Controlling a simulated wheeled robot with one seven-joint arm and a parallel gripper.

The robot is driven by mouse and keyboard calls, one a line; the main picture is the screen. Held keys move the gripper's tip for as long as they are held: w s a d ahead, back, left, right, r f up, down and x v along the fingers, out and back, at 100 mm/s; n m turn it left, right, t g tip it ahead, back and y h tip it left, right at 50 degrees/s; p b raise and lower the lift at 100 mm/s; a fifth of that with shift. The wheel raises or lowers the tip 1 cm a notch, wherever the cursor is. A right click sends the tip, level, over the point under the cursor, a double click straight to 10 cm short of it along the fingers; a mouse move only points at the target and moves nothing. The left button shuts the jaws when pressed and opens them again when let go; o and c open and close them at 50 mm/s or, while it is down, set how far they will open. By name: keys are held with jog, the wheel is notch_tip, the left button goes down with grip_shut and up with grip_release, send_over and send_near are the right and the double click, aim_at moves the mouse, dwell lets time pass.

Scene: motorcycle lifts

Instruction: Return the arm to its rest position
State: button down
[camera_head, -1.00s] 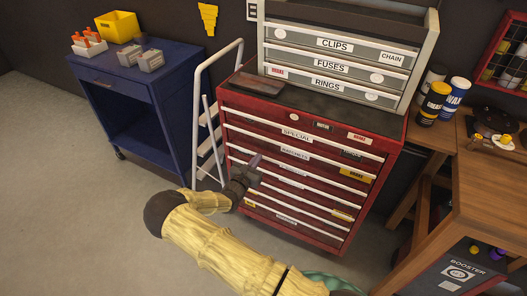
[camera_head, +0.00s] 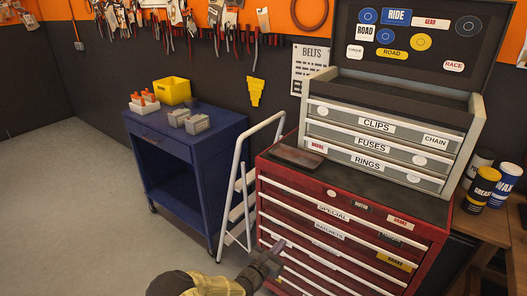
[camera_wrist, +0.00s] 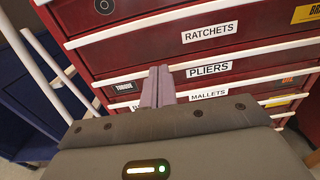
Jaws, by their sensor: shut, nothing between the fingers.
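My gripper (camera_head: 277,248) is in front of the lower left of the red tool cabinet (camera_head: 330,193), with my yellow-sleeved arm reaching in from the bottom edge. In the wrist view, my gripper's fingers (camera_wrist: 158,85) are together with nothing between them. They point at the cabinet's drawer fronts, near the PLIERS label (camera_wrist: 209,69). I cannot tell the exact gap between the fingertips and the drawers. All the drawers in view look shut.
A white step ladder (camera_head: 238,190) leans between the cabinet and a blue cart (camera_head: 200,150). A grey tool chest (camera_head: 385,135) with its lid up stands on the cabinet. A wooden bench (camera_head: 490,235) is at the right. Open floor (camera_head: 70,200) lies at the left.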

jog(key=s+d+r+m+g+p, duration=0.3)
jog(key=s+d+r+m+g, duration=0.5)
jog(key=s+d+m+g, duration=0.45)
jog(key=s+a+r+m+y+p, duration=0.2)
jog(key=s+r+m+y, duration=0.3)
jog(key=r+m, duration=0.3)
jog(key=s+a+r+m+t+y+p, duration=0.1)
jog(key=s+a+r+m+y+p, duration=0.1)
jog(key=s+r+m+y, duration=0.4)
notch_tip(320, 180, up, 5)
jog(key=s+a+m, duration=0.1)
jog(key=s, duration=0.1)
jog(key=shift+s+a+f+m+p, duration=0.2)
jog(key=shift+s+a+m+p, duration=0.1)
jog(key=shift+a+m+p, duration=0.1)
